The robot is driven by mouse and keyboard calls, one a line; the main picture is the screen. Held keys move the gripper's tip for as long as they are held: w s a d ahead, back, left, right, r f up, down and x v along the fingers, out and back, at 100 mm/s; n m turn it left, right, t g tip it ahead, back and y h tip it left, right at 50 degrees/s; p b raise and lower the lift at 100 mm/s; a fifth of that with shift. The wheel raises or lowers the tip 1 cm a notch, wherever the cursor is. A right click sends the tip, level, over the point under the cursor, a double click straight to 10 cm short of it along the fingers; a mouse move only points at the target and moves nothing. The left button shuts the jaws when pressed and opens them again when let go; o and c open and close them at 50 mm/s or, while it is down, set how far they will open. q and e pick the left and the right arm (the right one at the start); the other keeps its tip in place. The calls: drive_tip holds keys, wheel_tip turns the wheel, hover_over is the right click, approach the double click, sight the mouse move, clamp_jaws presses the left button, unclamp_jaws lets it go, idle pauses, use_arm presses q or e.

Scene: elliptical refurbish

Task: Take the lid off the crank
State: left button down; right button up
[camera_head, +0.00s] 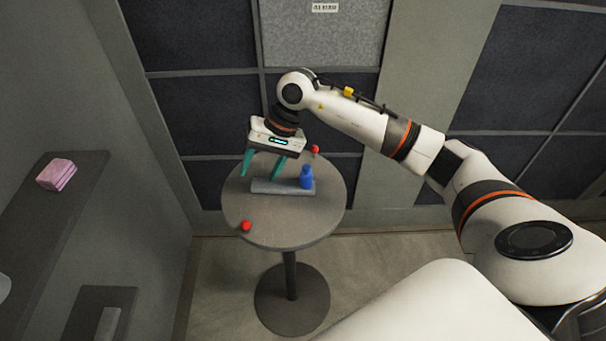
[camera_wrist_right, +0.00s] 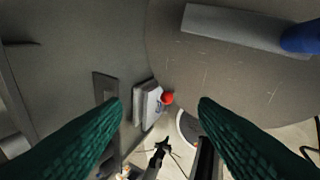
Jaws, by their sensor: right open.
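A round grey table (camera_head: 285,229) holds a grey bar (camera_head: 270,187) with a blue rounded piece (camera_head: 306,177) at its right end. The bar (camera_wrist_right: 235,27) and the blue piece (camera_wrist_right: 302,37) also show at the top right of the right wrist view. I cannot tell which part is the crank and which is the lid. My right gripper (camera_head: 261,166) has green fingers spread apart with nothing between them. It hangs over the table, near the bar's left part and left of the blue piece. My left gripper is not in view.
A red knob (camera_head: 246,226) is at the table's near-left edge, and another red knob (camera_head: 315,149) is at the far right. Dark shelves (camera_head: 45,220) on the left wall hold a pink block (camera_head: 56,175). Panelled walls stand behind the table. The table's front part is mostly clear.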

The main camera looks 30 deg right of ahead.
sight(306, 166)
drive_tip(key=d+h, duration=0.1)
drive_tip(key=d, duration=0.2)
drive_tip(key=d+r+n+h, duration=0.1)
drive_tip(key=d+h, duration=0.1)
drive_tip(key=d, duration=0.2)
drive_tip(key=d+r+n+g+h, duration=0.1)
drive_tip(key=d+h, duration=0.1)
drive_tip(key=d, duration=0.2)
drive_tip(key=shift+w+d+r, duration=0.1)
drive_tip(key=shift+w+d, duration=0.05)
drive_tip(key=shift+w, duration=0.1)
drive_tip(key=shift+s+d, duration=0.1)
drive_tip(key=shift+d, duration=0.15)
wheel_tip(306, 166, down, 6)
drive_tip(key=shift+f+p, duration=0.15)
drive_tip(key=shift+p, duration=1.1)
drive_tip(key=shift+f+p, duration=0.5)
drive_tip(key=shift+f, duration=0.05)
drive_tip(key=f, duration=0.1)
drive_tip(key=f+p, duration=0.1)
drive_tip(key=f, duration=0.1)
drive_tip(key=shift+w+d+f+p, duration=0.1)
drive_tip(key=shift+w+f+p, duration=0.15)
drive_tip(key=shift+f+p, duration=0.1)
drive_tip(key=shift+f, duration=0.35)
drive_tip(key=shift+c, duration=0.5)
drive_tip(key=c, duration=0.9)
